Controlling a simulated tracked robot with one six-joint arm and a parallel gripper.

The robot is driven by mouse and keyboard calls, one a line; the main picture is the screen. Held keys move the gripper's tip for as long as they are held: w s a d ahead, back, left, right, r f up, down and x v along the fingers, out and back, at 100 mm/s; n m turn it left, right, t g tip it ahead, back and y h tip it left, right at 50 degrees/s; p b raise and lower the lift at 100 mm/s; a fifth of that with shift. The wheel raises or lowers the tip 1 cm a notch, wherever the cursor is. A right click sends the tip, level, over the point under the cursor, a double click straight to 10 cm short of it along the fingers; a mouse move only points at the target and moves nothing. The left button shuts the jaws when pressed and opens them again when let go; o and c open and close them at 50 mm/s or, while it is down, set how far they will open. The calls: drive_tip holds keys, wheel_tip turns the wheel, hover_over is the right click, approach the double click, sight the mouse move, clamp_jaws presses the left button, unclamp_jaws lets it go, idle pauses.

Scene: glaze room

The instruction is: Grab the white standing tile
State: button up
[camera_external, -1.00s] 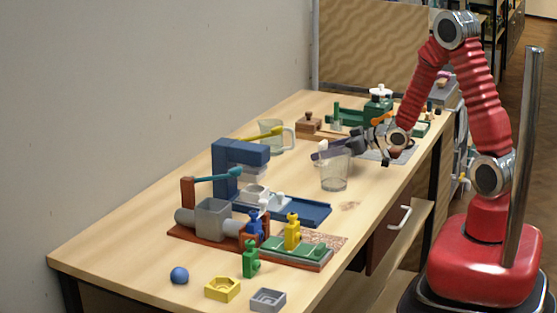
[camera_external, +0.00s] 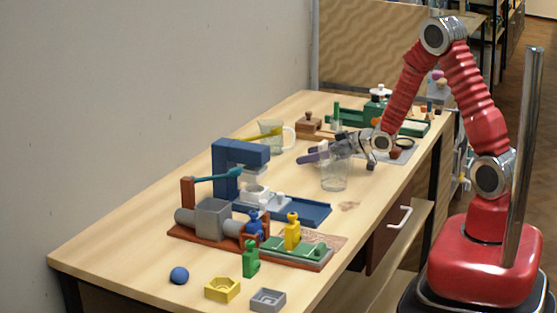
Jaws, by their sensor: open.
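Small white pieces (camera_external: 280,199) are at the left end of the blue tray (camera_external: 308,212), beside the blue press; I cannot tell for sure whether one is the standing tile. My gripper (camera_external: 305,154) is open and points left, its dark purple finger showing above and behind the clear glass (camera_external: 335,177). Nothing shows between its fingers. It is farther back on the table than the white pieces and to their right.
The blue press (camera_external: 228,165) stands left of the glass, with a glass mug (camera_external: 271,137) behind it. A grey box vise (camera_external: 212,218) and yellow (camera_external: 292,232) and green (camera_external: 251,259) figures stand in front.

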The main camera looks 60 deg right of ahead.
drive_tip(key=shift+c, duration=0.6)
drive_tip(key=c, duration=1.1)
drive_tip(key=shift+r, duration=0.1)
wheel_tip(320, 180, up, 10)
drive_tip(key=shift+f, duration=0.1)
idle(0.3)
